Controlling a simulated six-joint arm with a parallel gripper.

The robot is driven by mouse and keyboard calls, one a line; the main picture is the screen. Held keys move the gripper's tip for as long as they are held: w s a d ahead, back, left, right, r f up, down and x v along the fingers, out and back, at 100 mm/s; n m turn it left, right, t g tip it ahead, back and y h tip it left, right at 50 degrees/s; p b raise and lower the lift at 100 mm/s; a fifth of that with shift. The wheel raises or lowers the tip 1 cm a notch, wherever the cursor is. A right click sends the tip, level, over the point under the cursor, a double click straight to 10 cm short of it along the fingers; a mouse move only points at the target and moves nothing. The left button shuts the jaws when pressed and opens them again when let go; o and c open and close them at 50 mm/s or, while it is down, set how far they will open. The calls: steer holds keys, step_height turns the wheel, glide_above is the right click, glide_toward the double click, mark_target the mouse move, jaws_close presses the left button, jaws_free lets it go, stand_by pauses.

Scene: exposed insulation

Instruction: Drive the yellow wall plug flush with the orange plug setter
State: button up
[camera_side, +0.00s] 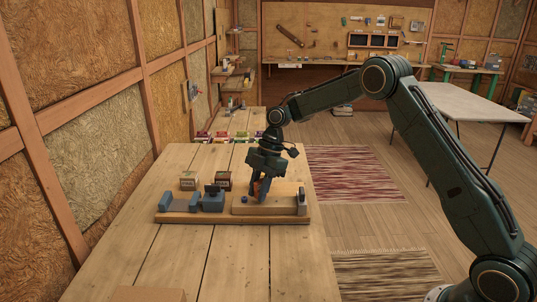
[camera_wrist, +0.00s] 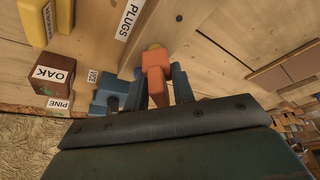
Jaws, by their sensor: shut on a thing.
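My gripper (camera_side: 258,190) points down over the right part of the wooden fixture and is shut on the orange plug setter (camera_wrist: 155,68). The setter sits between my two blue-grey fingers, and a little of it shows in the side view (camera_side: 257,187). In the wrist view, a small yellow piece (camera_wrist: 154,46) shows just past the setter's far end. It looks like the yellow wall plug, but I cannot tell whether the setter touches it or how far it stands out. My gripper hides that spot in the side view.
The blue-grey vice (camera_side: 212,200) stands left of my gripper on the wooden base (camera_side: 190,219). A small blue piece (camera_side: 244,199) and a grey upright (camera_side: 302,201) flank my gripper. Blocks labelled OAK (camera_wrist: 52,72) and PINE (camera_wrist: 58,103) stand behind.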

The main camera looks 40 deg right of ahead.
steer(key=shift+f, duration=0.7)
stand_by(2.8)
steer(key=shift+r, duration=0.15)
steer(key=shift+r, duration=3.45)
steer(key=shift+w+a, duration=0.1)
